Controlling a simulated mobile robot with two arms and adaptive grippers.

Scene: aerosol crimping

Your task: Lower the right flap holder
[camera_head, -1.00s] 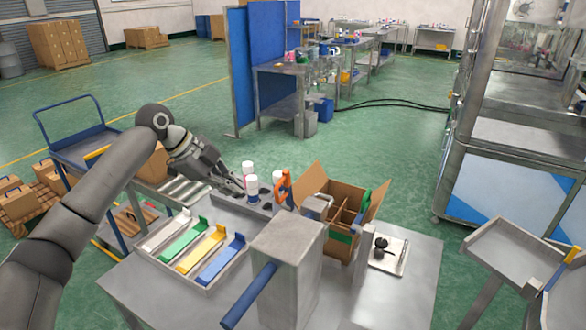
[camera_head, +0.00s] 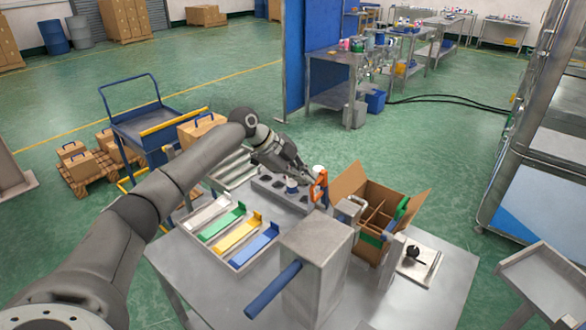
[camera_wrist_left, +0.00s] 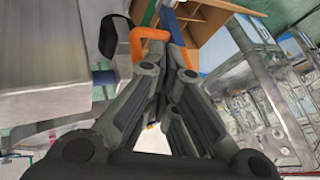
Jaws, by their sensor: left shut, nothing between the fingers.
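An open cardboard box (camera_head: 376,232) with inner dividers stands on the steel table, its side flaps spread outward. An orange bent part (camera_head: 318,187) stands at the box's left side. A green and blue part (camera_head: 397,217) is at its right side; I cannot tell for certain which part is the right flap holder. My left gripper (camera_head: 301,171) is shut and empty, close to the orange part; whether they touch is unclear. In the left wrist view the shut fingers (camera_wrist_left: 165,70) point toward the orange part (camera_wrist_left: 150,36) and the box (camera_wrist_left: 208,22). My right gripper is not in view.
A grey block machine (camera_head: 318,258) with a blue handle (camera_head: 272,291) stands at the table's front. A tray of coloured strips (camera_head: 228,263) lies left. A grey holder (camera_head: 268,191) holds a white can. A small plate with a black knob (camera_head: 418,260) lies right of the box.

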